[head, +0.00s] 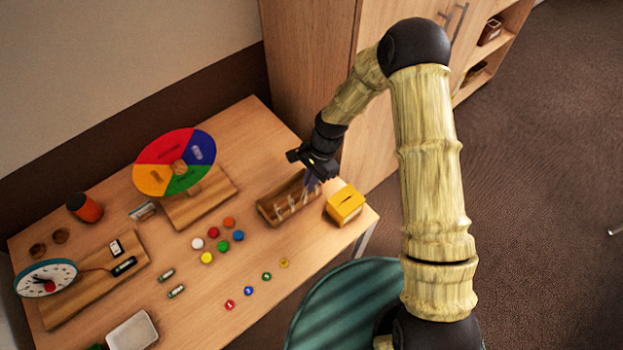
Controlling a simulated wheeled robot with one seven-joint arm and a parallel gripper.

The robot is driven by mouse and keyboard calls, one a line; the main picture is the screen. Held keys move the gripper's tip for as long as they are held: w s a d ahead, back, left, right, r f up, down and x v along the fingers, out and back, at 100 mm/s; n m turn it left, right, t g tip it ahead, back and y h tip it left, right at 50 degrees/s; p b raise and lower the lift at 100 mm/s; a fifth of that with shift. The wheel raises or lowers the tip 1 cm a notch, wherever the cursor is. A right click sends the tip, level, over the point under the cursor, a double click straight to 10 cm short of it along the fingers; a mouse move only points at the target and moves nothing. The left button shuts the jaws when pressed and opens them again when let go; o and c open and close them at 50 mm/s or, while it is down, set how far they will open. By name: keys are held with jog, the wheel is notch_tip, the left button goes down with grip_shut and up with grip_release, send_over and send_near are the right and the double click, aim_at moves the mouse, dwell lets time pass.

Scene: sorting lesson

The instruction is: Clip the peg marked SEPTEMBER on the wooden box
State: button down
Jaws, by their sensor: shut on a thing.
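The wooden box (299,211) is an open tray near the table's right end, with several pale pegs (291,204) in or on it. My gripper (312,175) is over the box's far right end, pointing down. It is shut on a small bluish-purple peg (311,182), mostly hidden by the fingers. The peg is at or just above the box's far right end; I cannot tell whether they touch. No lettering is readable at this size, so I cannot tell which peg is marked SEPTEMBER.
A yellow box (345,205) stands close to the right of the wooden box. A colour wheel (174,163) on a wooden base is to the left. Several coloured discs (219,245) and small numbered counters (248,291) lie in front. A clock (46,279) and a white tray (133,331) are far left.

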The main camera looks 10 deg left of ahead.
jog(key=shift+f, duration=0.1)
jog(key=c, duration=1.5)
grip_release()
jog(key=b+v, duration=0.2)
jog(key=v, duration=1.5)
